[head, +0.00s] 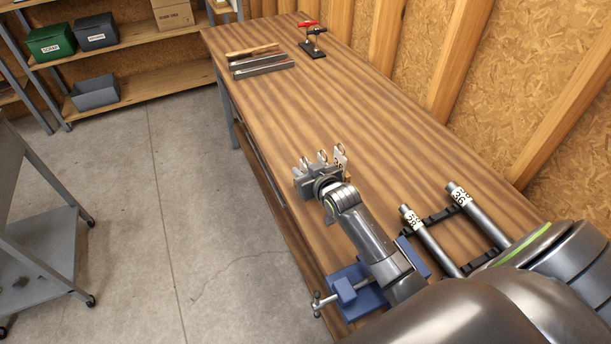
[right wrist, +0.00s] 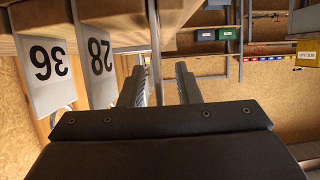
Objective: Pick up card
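My right gripper (head: 308,181) is over the near part of the workbench, by small metal hooks (head: 322,156). In the right wrist view its two fingers (right wrist: 158,82) are apart. A thin grey upright strip (right wrist: 155,45) shows between them; I cannot tell whether it is a card edge-on, and no grip on it shows. Two white cards, one marked 36 (right wrist: 46,72) and one marked 28 (right wrist: 97,60), hang left of the fingers with their numbers upside down. In the head view a small pale card (head: 340,153) shows beside the gripper. My left gripper is out of view.
Two metal tubes labelled 28 (head: 431,243) and 36 (head: 482,222) lie on black supports at right. A blue vise (head: 350,290) is at the bench's near edge. Metal bars (head: 262,65) and a red-handled clamp (head: 313,42) are far off. The bench (head: 350,110) between is clear.

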